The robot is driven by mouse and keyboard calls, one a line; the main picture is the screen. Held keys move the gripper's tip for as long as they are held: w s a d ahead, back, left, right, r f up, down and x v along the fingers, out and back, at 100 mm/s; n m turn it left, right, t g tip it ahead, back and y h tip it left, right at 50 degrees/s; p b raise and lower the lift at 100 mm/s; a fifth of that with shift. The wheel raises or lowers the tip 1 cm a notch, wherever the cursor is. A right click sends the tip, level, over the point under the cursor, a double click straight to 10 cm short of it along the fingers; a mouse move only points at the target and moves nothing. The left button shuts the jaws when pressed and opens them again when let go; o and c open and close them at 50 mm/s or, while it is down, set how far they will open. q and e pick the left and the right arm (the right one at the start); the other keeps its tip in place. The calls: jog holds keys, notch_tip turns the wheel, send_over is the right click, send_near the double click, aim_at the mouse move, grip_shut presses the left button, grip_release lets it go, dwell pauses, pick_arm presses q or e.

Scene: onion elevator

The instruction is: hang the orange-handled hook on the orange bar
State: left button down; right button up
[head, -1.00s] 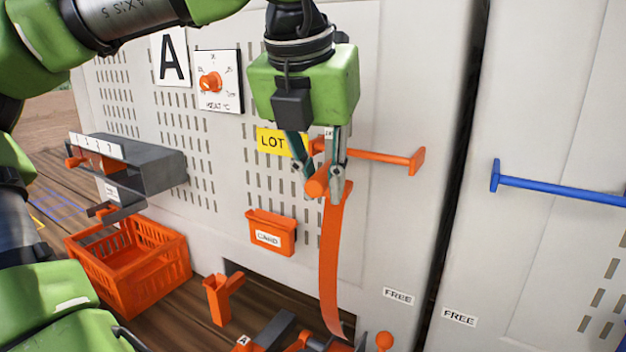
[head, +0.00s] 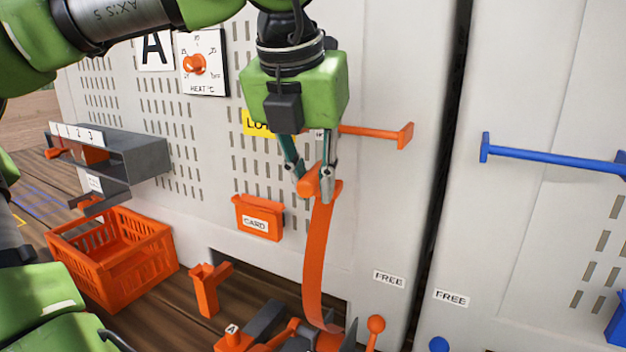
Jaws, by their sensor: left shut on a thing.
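My left gripper (head: 314,190) is shut on an orange handle (head: 309,182). A long, curved orange strip (head: 317,255) hangs from this handle, and I take the whole piece to be the orange-handled hook. Its lower end comes down in front of the orange parts at the bottom, and I cannot tell whether it touches them. The orange bar (head: 370,131) sticks out from the pale panel, its end plate to the right. The held handle is lower in the picture than the bar and to its left. The gripper hides the bar's left part. My right gripper is not in view.
A blue bar (head: 550,157) is on the right panel. An orange card holder (head: 258,217), a heat dial (head: 197,63) and a grey shelf (head: 135,160) are on the left panel. An orange crate (head: 110,262) stands on the floor. Orange parts (head: 235,340) crowd the bottom.

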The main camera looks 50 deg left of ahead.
pick_arm(q)
jog(key=c, duration=1.9)
grip_release()
jog(key=v, duration=1.2)
